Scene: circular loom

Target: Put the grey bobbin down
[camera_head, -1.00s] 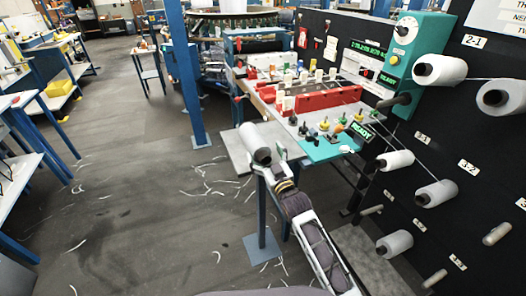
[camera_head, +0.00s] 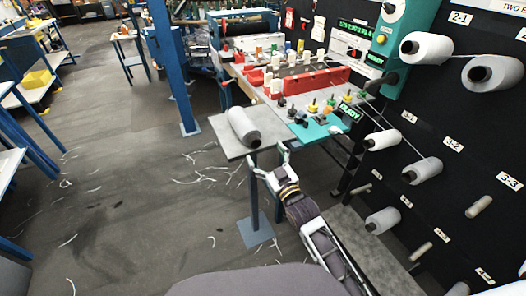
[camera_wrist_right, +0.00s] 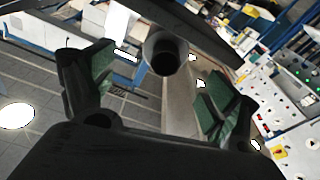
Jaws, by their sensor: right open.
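The grey bobbin (camera_head: 244,127) lies on its side on a small grey side table (camera_head: 228,149) left of the workbench. Its dark hollow end faces me. My right gripper (camera_head: 268,160) is open and empty just in front of the table's near edge, apart from the bobbin. In the right wrist view the bobbin (camera_wrist_right: 165,58) shows end-on beyond the open fingers (camera_wrist_right: 150,88), with its dark core hole visible. My left gripper is not in view.
The workbench with red bins (camera_head: 318,82) stands behind. A black rack (camera_head: 455,130) at the right carries several white bobbins (camera_head: 383,140) on pegs; some pegs are bare. A blue post (camera_head: 168,70) stands at the left. Floor at left is mostly clear, with thread scraps.

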